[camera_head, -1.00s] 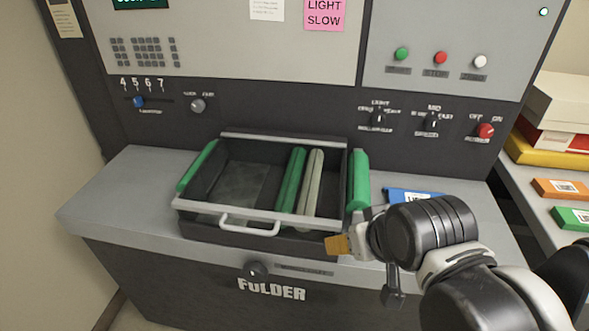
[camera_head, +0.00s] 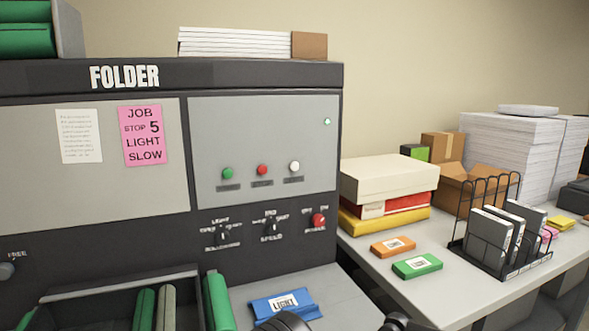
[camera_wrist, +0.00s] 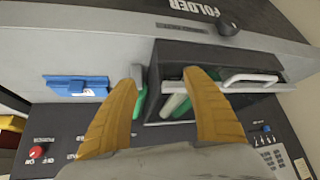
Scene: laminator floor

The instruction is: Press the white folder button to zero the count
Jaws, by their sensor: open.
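The white button (camera_head: 294,167) is on the folder's light grey panel, right of a red button (camera_head: 262,170) and a green button (camera_head: 227,173). A dark label plate sits under each. The panel belongs to the dark FOLDER machine (camera_head: 264,78). My gripper (camera_wrist: 158,80) shows in the wrist view with two tan fingers spread apart and nothing between them. It is over the folder's front shelf and roller tray, away from the buttons. In the head view only dark parts of my arm show at the bottom edge. The white button is not visible in the wrist view.
Below the buttons are two black knobs and a red power knob (camera_head: 319,220). The open roller tray (camera_head: 110,290) and a blue LIGHT piece (camera_head: 283,305) are on the shelf. A side table at right holds boxes, orange and green packs, and a wire rack (camera_head: 500,262).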

